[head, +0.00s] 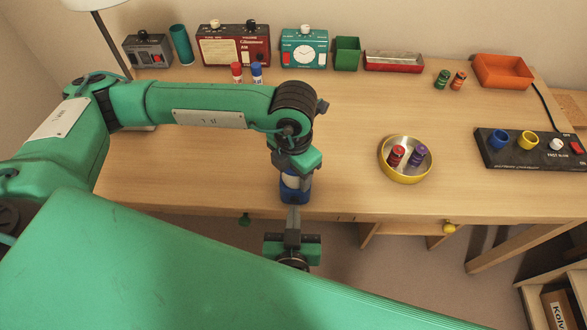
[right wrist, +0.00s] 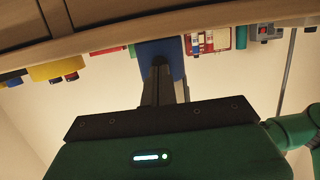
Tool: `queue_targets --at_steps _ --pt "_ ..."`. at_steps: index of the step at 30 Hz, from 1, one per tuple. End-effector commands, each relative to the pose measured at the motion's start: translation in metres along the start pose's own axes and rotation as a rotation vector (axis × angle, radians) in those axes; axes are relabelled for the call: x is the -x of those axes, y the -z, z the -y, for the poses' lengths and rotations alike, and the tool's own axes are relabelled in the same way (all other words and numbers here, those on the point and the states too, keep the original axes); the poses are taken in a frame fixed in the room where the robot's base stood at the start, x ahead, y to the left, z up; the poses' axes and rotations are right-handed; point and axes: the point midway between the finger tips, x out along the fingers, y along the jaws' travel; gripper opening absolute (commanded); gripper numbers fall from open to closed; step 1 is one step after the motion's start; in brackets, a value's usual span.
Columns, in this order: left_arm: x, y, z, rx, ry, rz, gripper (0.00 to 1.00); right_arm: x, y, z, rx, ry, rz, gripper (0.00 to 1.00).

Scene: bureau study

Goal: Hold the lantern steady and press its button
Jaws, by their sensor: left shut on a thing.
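The lantern (head: 293,192) is a small blue body with a pale band, upright at the table's front edge. My left gripper (head: 292,172) is shut on it from above and hides its top. The lantern's blue side also fills the middle of the right wrist view (right wrist: 160,50). My right gripper (head: 292,216) is just in front of and below the lantern, its narrow fingers together and pointing at it. In the right wrist view the fingertips (right wrist: 161,64) overlap the blue side; I cannot tell whether they touch. I see no button; it is hidden or too small.
A yellow bowl (head: 405,178) with red and purple cylinders stands right of the lantern. A black switch panel (head: 500,158) lies farther right. Radios, a teal clock box (head: 304,47), a green cup (head: 346,53) and an orange tray (head: 503,71) line the back. The middle of the table is clear.

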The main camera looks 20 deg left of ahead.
Motion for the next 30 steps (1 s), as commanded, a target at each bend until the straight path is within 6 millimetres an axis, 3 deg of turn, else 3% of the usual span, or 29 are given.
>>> queue_targets --at_steps 30 --pt "0.0004 -0.0002 0.0 0.0 0.0 0.001 0.26 -0.007 0.0007 0.0 0.0 0.0 0.0 0.0"
